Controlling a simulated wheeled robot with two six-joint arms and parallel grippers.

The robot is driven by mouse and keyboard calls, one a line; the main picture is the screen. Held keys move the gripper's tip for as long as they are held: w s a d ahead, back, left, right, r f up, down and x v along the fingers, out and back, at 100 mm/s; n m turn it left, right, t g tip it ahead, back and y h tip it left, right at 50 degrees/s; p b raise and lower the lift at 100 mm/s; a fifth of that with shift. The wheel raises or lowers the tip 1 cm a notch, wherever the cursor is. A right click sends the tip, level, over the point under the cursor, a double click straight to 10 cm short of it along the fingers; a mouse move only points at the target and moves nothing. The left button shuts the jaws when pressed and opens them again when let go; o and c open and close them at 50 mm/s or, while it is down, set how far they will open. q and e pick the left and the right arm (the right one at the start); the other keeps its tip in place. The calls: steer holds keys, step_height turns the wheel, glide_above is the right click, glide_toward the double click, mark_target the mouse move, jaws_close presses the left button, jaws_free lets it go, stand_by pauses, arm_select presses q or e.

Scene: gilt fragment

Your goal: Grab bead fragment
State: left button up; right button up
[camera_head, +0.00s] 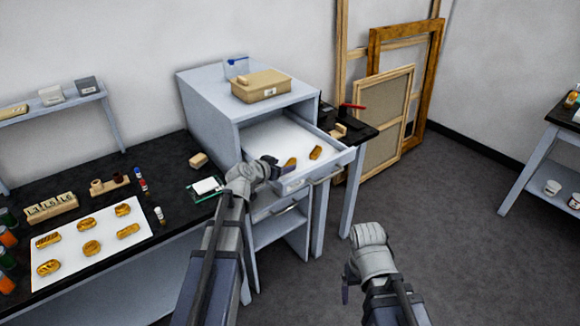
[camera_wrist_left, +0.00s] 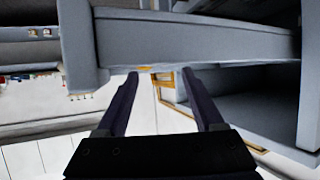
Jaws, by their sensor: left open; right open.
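Two small gold fragments lie in the open white-lined drawer (camera_head: 278,139) of the grey cabinet. One fragment (camera_head: 315,152) is at the drawer's right. The other fragment (camera_head: 290,163) is right beside my left gripper (camera_head: 275,168), which is at the drawer's front left. I cannot tell which one is the bead fragment. In the left wrist view my left gripper (camera_wrist_left: 165,98) has its fingers apart with nothing held between them; a grey panel fills the view above. Several more gold fragments (camera_head: 91,247) lie on a white sheet at the left. My right gripper (camera_head: 347,291) hangs over the floor, away from the table.
A cardboard box (camera_head: 261,86) stands on the cabinet (camera_head: 207,88). A green-edged board (camera_head: 205,188) and small bottles (camera_head: 140,181) lie on the dark worktop left of my left arm. Wooden frames (camera_head: 385,125) lean on the wall.

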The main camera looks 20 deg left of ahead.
mark_target(287, 165)
arm_select(q)
steer(key=shift+w+f, duration=0.4)
steer(key=b+x, duration=0.2)
steer(key=x, duration=0.2)
steer(key=shift+a+f+b, duration=0.15)
steer(key=shift+f+b, duration=0.05)
steer(key=shift+b, duration=0.1)
steer(key=shift+r, duration=0.1)
steer(key=shift+c, duration=0.3)
jaws_close()
